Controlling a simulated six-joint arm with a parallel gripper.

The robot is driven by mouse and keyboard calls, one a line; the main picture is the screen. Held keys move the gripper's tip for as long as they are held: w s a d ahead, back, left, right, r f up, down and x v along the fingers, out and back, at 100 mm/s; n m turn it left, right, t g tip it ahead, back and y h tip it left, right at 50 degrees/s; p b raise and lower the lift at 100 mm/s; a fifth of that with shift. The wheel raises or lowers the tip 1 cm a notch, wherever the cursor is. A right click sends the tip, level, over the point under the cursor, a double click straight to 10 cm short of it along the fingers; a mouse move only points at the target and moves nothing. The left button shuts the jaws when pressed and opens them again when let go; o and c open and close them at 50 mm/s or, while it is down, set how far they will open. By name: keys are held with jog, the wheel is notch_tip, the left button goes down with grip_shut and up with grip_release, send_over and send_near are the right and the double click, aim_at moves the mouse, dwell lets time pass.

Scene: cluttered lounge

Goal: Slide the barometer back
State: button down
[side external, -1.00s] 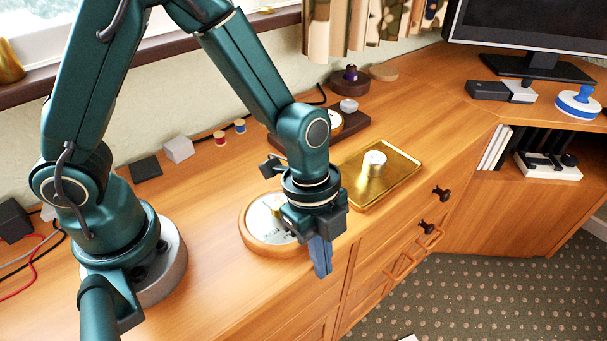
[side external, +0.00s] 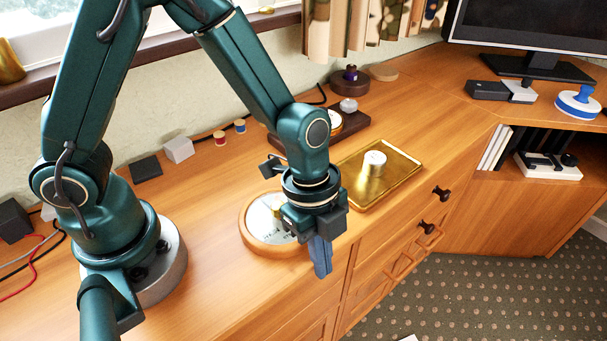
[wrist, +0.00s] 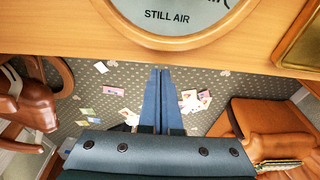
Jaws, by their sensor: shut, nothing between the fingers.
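The barometer (side external: 256,229) is a round wooden disc with a pale dial, lying flat on the cabinet top near its front edge. My gripper and wrist hide part of its right side in the side external view. In the wrist view the barometer (wrist: 176,40) shows at the top, with the words "STILL AIR" on its dial. My gripper (side external: 322,270) points down at the front edge of the cabinet, on the front side of the barometer. Its blue fingers (wrist: 158,90) are shut together with nothing between them, seen against the floor beyond the edge. I cannot tell whether they touch the barometer.
A gold tray (side external: 408,165) holding a white cylinder (side external: 374,163) lies right of the barometer. A dark wooden stand (side external: 352,124), a white cube (side external: 179,149), a black block (side external: 145,168) and two spools stand behind. The wooden top (side external: 215,180) just behind the barometer is clear.

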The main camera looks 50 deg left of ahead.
jog(key=shift+a, duration=0.15)
jog(key=shift+a, duration=0.15)
notch_tip(320, 180, up, 7)
jog(key=d, duration=0.1)
jog(key=shift+d, duration=0.25)
dwell(1.0)
